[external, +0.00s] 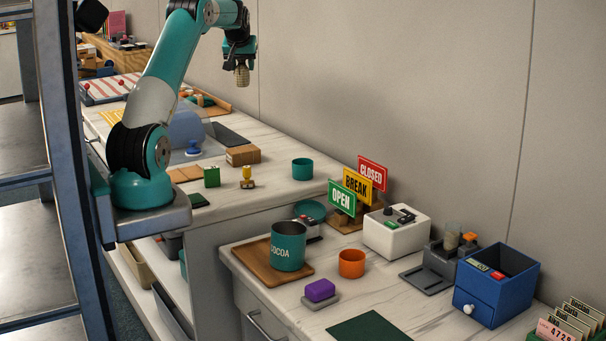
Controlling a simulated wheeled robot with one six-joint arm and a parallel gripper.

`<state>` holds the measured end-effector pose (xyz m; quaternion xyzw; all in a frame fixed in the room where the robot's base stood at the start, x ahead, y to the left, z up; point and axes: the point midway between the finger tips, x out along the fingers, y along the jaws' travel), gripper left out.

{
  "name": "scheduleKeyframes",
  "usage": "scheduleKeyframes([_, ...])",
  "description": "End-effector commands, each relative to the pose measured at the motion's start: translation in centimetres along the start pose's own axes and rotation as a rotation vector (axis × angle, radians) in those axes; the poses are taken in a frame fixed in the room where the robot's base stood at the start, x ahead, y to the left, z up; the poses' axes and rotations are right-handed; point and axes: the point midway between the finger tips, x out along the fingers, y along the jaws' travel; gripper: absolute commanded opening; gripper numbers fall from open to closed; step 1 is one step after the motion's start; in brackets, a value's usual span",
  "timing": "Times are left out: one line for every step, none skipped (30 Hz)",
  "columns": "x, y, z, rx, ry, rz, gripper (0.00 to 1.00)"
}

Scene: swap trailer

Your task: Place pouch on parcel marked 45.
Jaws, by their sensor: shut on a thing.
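My gripper (241,66) is high over the far part of the long counter, pointing down. It is shut on a small tan thing that looks like the pouch (242,77), which hangs clear of the counter. A small brown box (243,155) lies on the counter below and nearer the camera; it may be a parcel, but I can read no number on it. Other brown and orange things (206,98) lie behind at the far end, too small to tell apart. I cannot make out a 45 anywhere.
A teal cup (302,169), a green box (212,176) and a yellow-topped stamp (247,178) stand on the long counter (277,146). OPEN, BREAK and CLOSED signs (357,184) stand to the right. The nearer counter holds a COCOA mug (288,246) and a blue drawer box (495,285).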

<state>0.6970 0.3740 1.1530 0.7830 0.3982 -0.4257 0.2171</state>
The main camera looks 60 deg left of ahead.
Motion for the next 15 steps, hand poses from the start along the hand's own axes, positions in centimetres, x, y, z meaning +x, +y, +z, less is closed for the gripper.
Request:
scheduleKeyframes([0.5, -0.3, 0.2, -0.002, -0.003, -0.002, 0.23])
scheduleKeyframes([0.8, -0.4, 0.3, -0.003, -0.004, -0.003, 0.23])
scheduleKeyframes([1.4, -0.4, 0.7, -0.003, -0.005, -0.003, 0.23])
scheduleKeyframes([1.9, -0.4, 1.1, -0.003, -0.008, -0.004, 0.23])
scheduleKeyframes([2.5, -0.4, 1.5, -0.003, -0.008, -0.004, 0.23])
scheduleKeyframes([3.5, -0.4, 2.1, -0.003, -0.008, -0.004, 0.23])
scheduleKeyframes([4.2, -0.4, 2.6, -0.003, -0.008, -0.004, 0.23])
scheduleKeyframes([4.9, -0.4, 3.1, -0.002, -0.009, -0.004, 0.23])
scheduleKeyframes([5.8, -0.4, 3.7, -0.002, -0.009, -0.004, 0.23])
scheduleKeyframes([6.5, -0.4, 4.1, -0.003, -0.009, -0.004, 0.23])
scheduleKeyframes([7.2, -0.4, 4.6, -0.003, -0.008, -0.003, 0.23])
scheduleKeyframes([8.2, -0.4, 5.2, -0.003, -0.008, -0.003, 0.23])
scheduleKeyframes([8.9, -0.4, 5.6, -0.003, -0.008, -0.003, 0.23])
scheduleKeyframes([9.5, -0.4, 6.0, -0.003, -0.008, -0.003, 0.23])
scheduleKeyframes([10.3, -0.4, 6.5, -0.003, -0.007, -0.003, 0.23])
